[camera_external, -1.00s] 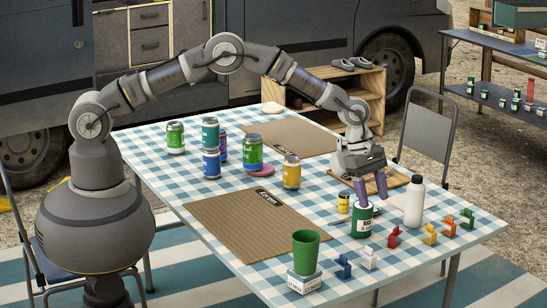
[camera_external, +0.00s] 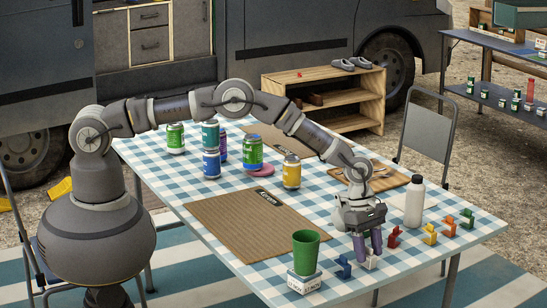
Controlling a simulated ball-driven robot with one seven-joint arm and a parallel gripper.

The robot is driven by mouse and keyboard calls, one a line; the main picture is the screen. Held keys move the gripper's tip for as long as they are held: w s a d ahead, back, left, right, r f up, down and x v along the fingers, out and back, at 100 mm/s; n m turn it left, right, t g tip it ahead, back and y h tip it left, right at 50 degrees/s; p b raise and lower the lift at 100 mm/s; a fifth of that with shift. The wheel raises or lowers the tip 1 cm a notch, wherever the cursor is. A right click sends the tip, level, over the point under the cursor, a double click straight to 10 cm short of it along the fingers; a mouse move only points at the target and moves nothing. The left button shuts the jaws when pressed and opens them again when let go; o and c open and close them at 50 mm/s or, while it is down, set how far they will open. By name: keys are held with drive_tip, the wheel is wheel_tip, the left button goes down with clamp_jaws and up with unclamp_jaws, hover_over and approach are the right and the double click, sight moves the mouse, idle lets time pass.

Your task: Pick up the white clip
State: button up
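The white clip (camera_external: 370,263) stands on the checked table near its front right edge, between the blue clip and the red clip. My gripper (camera_external: 369,256) points down right over it, one purple finger on each side in the picture. The fingers are apart, about as wide as before. The clip's upper part is partly hidden by the fingers, and I cannot tell whether they touch it.
A blue clip (camera_external: 343,267) and a red clip (camera_external: 393,238) stand close on either side, with more clips farther right. A green cup (camera_external: 306,250) on a white block and a white bottle (camera_external: 414,202) stand nearby.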

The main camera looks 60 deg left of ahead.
clamp_jaws()
drive_tip(key=shift+r, duration=0.1)
